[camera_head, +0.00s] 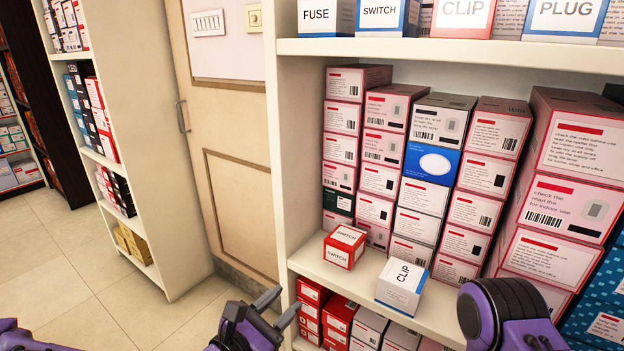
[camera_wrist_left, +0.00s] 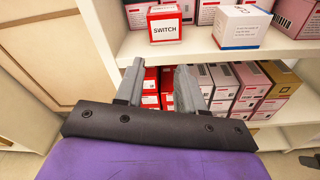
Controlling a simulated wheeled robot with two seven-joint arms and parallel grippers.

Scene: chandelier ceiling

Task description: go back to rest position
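My left gripper (camera_head: 279,305) is at the bottom middle of the head view, in front of the shelf unit. Its two fingers are apart with nothing between them; in the left wrist view the open fingers (camera_wrist_left: 158,88) point toward the shelves. A purple and black part of my right arm (camera_head: 508,312) shows at the bottom right; its fingers are not seen. A red SWITCH box (camera_head: 344,247) and a white CLIP box (camera_head: 402,284) stand at the front of the middle shelf, apart from my left gripper. The SWITCH box also shows in the left wrist view (camera_wrist_left: 165,25).
Stacked boxes (camera_head: 384,140) fill the middle shelf behind. More boxes (camera_head: 340,316) are on the lower shelf. A beige door (camera_head: 238,190) and another shelf unit (camera_head: 160,170) stand to the left. The tiled floor (camera_head: 75,290) at left is clear.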

